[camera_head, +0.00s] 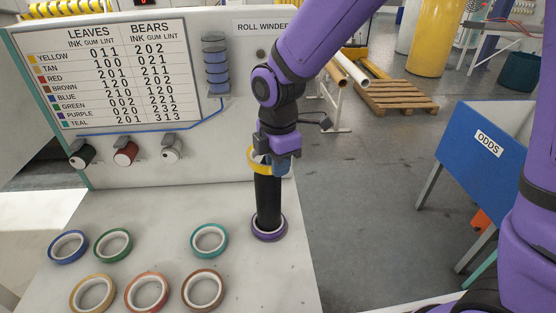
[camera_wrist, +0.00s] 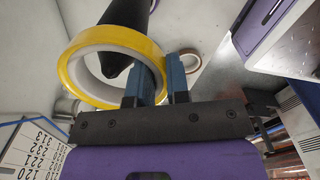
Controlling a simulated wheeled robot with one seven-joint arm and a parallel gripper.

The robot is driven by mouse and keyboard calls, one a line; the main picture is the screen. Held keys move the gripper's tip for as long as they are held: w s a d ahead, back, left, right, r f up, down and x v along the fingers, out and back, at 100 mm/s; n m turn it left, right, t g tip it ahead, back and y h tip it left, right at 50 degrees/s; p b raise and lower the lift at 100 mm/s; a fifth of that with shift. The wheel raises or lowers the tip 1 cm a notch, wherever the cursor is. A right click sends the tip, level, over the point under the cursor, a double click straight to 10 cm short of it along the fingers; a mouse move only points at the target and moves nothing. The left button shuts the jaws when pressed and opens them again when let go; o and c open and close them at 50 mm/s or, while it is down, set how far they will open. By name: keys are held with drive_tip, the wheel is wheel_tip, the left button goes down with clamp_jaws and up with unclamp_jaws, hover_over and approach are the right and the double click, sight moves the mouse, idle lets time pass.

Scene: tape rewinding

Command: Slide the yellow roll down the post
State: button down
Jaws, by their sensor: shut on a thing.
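The yellow roll (camera_head: 251,160) is at the upper end of the dark upright post (camera_head: 268,200). My gripper (camera_head: 281,168) is shut on the right side of its rim. In the wrist view the blue fingers of my gripper (camera_wrist: 159,77) pinch the wall of the yellow roll (camera_wrist: 74,76). The dark post (camera_wrist: 122,58) shows through the roll's hole, with its tapered tip inside the ring outline. I cannot tell how far the roll is over the tip. A purple roll (camera_head: 269,235) lies around the post's foot.
Blue (camera_head: 54,251), green (camera_head: 99,251), teal (camera_head: 195,245) and several other rolls lie on the bench left of the post. The panel with the chart (camera_head: 100,80) stands behind. A blue ODDS bin (camera_head: 480,170) is at the right.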

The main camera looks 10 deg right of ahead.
drive_tip(key=c, duration=1)
unclamp_jaws()
drive_tip(key=shift+r, duration=0.1)
wheel_tip(320, 180, up, 11)
drive_tip(key=shift+f, duration=0.2)
